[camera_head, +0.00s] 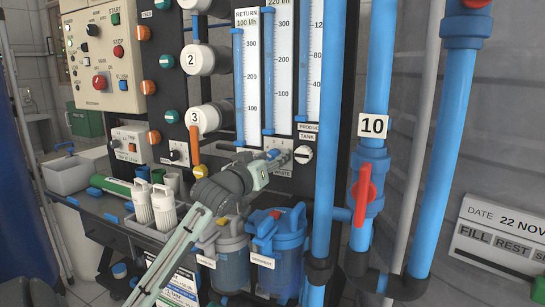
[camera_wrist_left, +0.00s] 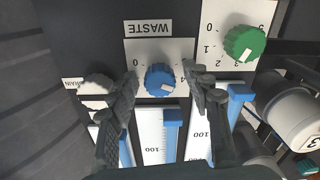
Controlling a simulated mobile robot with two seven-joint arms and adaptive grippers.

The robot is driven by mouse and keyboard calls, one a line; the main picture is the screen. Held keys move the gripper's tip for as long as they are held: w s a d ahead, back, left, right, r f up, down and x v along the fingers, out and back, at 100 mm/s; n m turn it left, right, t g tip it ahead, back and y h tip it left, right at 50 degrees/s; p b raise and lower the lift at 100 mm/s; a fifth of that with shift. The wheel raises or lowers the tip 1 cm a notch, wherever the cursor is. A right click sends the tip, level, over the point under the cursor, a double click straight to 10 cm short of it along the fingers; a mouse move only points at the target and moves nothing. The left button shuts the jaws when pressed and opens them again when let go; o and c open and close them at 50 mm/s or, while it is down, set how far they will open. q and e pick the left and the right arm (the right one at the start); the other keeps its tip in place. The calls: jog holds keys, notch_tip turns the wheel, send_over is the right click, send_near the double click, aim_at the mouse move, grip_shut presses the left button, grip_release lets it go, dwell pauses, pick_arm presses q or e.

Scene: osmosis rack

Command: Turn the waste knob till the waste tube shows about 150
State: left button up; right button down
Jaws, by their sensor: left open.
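The blue waste knob (camera_wrist_left: 158,77) sits on a white dial plate under an upside-down WASTE label (camera_wrist_left: 149,27) in the left wrist view. A pale mark shows on its lower right. My left gripper (camera_wrist_left: 163,76) is open, one finger on each side of the knob; I cannot tell whether either touches it. In the head view the left gripper (camera_head: 279,157) is at the panel below the tubes and largely hides the knob. The waste tube (camera_head: 268,70) is the middle one, with a scale beside it; I cannot make out its reading. My right gripper is not in view.
Thick blue pipes (camera_head: 327,120) stand to the right, one with a red valve handle (camera_head: 364,193). Blue filter housings (camera_head: 280,245) are below my left arm.

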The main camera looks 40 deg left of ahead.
pick_arm(q)
jog(key=shift+w, duration=0.1)
jog(key=c, duration=1.1)
grip_shut()
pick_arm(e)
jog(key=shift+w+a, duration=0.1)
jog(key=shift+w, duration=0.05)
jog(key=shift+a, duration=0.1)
